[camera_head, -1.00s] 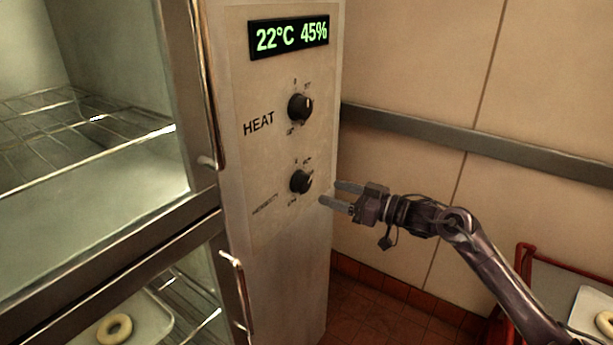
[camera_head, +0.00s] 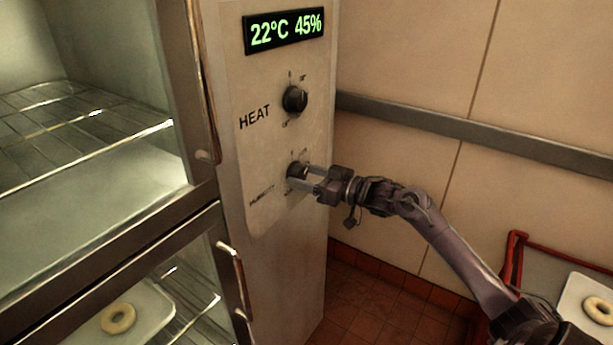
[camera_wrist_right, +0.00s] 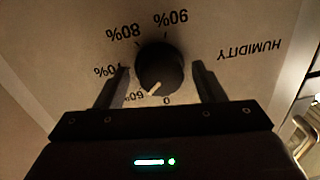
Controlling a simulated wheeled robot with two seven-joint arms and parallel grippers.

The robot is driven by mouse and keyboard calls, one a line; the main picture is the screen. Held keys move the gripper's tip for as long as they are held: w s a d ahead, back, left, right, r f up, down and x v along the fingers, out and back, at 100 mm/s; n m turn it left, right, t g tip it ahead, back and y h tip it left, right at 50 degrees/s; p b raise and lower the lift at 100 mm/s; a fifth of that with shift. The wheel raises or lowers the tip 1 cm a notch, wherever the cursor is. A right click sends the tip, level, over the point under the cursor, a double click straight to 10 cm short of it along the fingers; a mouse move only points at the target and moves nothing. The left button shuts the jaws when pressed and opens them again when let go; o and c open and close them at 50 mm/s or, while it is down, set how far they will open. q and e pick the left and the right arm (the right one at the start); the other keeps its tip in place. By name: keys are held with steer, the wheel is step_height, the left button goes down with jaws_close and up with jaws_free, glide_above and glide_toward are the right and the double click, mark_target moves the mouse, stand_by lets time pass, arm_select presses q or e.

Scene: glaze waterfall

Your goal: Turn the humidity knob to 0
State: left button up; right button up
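The black humidity knob (camera_head: 297,169) is on the cabinet's control panel, below the heat knob. In the right wrist view the humidity knob (camera_wrist_right: 160,66) shows upside down, its pale pointer mark between 60% and 0. My right gripper (camera_head: 300,177) is at the knob with its fingers apart. In the right wrist view my right gripper (camera_wrist_right: 159,74) has one finger on each side of the knob, with a gap visible on the right; contact on the left is hard to tell. The display (camera_head: 286,30) reads 22°C 45%. My left gripper is not in view.
The heat knob (camera_head: 295,100) sits above. Cabinet doors with metal handles (camera_head: 233,280) are at the left, with wire racks and a tray holding a dough ring (camera_head: 118,318) inside. A red-framed cart (camera_head: 513,262) with a tray stands at the lower right.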

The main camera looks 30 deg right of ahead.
steer(key=c, duration=0.8)
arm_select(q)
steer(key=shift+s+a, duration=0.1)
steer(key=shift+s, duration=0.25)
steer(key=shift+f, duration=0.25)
arm_select(e)
steer(key=shift+n, duration=0.5)
steer(key=n+b, duration=0.2)
steer(key=n, duration=0.2)
steer(key=shift+f+n, duration=0.1)
steer(key=shift+n, duration=0.2)
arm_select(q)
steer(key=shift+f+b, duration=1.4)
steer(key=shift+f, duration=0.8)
arm_select(e)
steer(key=shift+a+n+g+h, duration=0.1)
steer(key=shift+n+g+h, duration=0.2)
steer(key=shift+n, duration=1.7)
steer(key=o, duration=1)
steer(key=shift+c, duration=0.2)
